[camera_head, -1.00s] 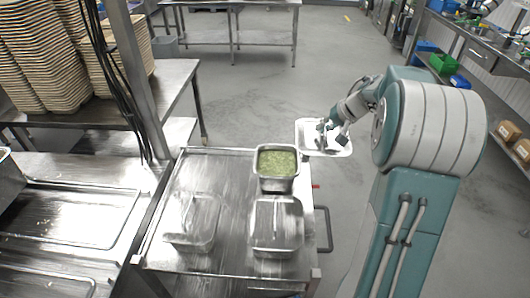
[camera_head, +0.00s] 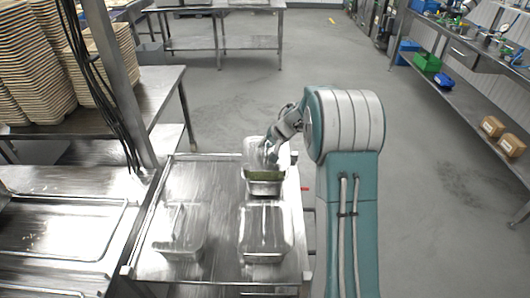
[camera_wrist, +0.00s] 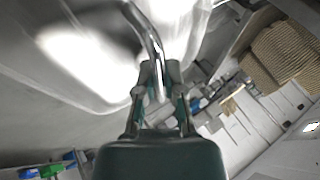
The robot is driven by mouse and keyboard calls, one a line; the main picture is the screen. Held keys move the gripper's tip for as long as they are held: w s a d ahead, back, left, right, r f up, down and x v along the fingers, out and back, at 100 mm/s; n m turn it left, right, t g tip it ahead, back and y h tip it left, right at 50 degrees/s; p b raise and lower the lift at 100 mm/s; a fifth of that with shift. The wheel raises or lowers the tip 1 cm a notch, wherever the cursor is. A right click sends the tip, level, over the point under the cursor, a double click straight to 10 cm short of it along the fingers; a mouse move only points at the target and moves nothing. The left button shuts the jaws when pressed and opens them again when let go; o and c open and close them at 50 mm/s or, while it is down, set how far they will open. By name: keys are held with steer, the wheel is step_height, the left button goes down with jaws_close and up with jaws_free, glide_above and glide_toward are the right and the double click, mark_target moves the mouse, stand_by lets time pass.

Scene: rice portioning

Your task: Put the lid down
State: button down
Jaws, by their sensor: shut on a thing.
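My gripper (camera_head: 268,152) is at the back of the steel cart, shut on the handle of a clear lid (camera_head: 251,146). The lid is tilted steeply above the back of an open steel container (camera_head: 265,188) with green contents. In the wrist view my gripper (camera_wrist: 160,75) pinches the curved metal handle (camera_wrist: 147,32), and the pale lid (camera_wrist: 75,60) fills the upper left, blurred. I cannot tell whether the lid touches the container.
Two lidded containers stand at the front of the cart, one at left (camera_head: 180,232) and one at right (camera_head: 265,232). The cart top (camera_head: 222,190) is bare between them and behind the left one. A metal post (camera_head: 120,90) rises left of the cart.

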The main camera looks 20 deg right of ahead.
steer(key=shift+f, duration=1.55)
steer(key=shift+f, duration=0.6)
steer(key=c, duration=0.8)
jaws_free()
steer(key=shift+o, duration=0.2)
